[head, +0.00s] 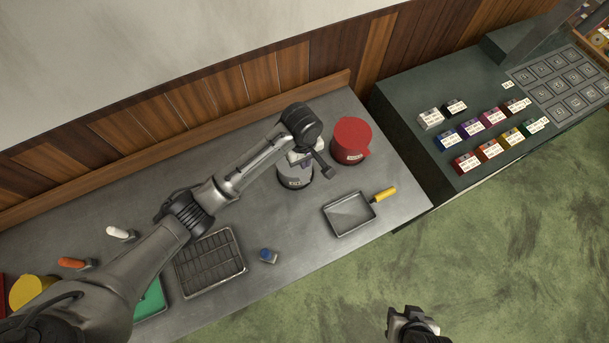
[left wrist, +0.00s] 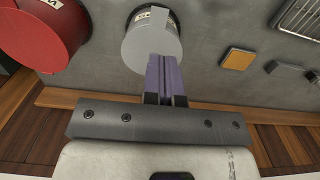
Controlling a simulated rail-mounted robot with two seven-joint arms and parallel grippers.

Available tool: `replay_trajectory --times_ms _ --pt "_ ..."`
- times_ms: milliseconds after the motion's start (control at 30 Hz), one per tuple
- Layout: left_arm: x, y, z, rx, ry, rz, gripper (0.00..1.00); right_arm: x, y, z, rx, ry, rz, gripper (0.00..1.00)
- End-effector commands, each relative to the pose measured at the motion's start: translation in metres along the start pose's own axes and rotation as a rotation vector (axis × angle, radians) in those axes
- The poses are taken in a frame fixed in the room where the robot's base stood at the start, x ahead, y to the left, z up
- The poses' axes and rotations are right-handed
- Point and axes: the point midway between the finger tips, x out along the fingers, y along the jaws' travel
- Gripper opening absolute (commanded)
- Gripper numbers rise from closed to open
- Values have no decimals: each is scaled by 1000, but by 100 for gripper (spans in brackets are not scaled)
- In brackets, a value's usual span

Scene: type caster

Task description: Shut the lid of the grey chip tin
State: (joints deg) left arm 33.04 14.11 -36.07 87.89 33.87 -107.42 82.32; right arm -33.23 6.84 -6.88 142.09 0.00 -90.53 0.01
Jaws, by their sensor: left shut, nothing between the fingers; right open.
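The grey chip tin (head: 294,181) stands on the metal bench, partly hidden under my left gripper in the head view. In the left wrist view its light grey round top (left wrist: 150,48) faces me, with a label on the wall beyond. My left gripper (head: 303,164) is shut and empty. Its fingers (left wrist: 165,72) overlap the near edge of the tin's top; I cannot tell whether they touch it. How far the lid is down is not clear. My right gripper (head: 412,322) is open and empty over the green floor, well away from the tin.
A red tin (head: 351,140) stands close beside the grey one. An orange block (left wrist: 238,59) shows in the wrist view. A wooden wall runs behind.

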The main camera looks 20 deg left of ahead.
Motion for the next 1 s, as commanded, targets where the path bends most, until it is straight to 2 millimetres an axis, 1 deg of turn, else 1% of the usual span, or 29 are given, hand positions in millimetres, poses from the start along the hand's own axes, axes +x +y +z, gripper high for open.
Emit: replay_trajectory --times_ms 33,200,400,500,700,1000 --pt "11 -1 0 -1 -1 -4 0 0 1 0 -2 0 2 43" --pt "44 -1 0 0 0 -3 0 0 2 0 -6 -1 5 43" --pt "75 0 0 2 1 -1 0 0 2 0 -6 -1 5 43" --pt "87 0 0 2 1 -1 0 -1 2 0 -5 -1 4 43" --pt "102 0 0 3 2 1 0 0 0 0 -1 -1 1 43" --pt "106 0 0 2 2 1 0 -1 -1 0 4 0 -3 43"
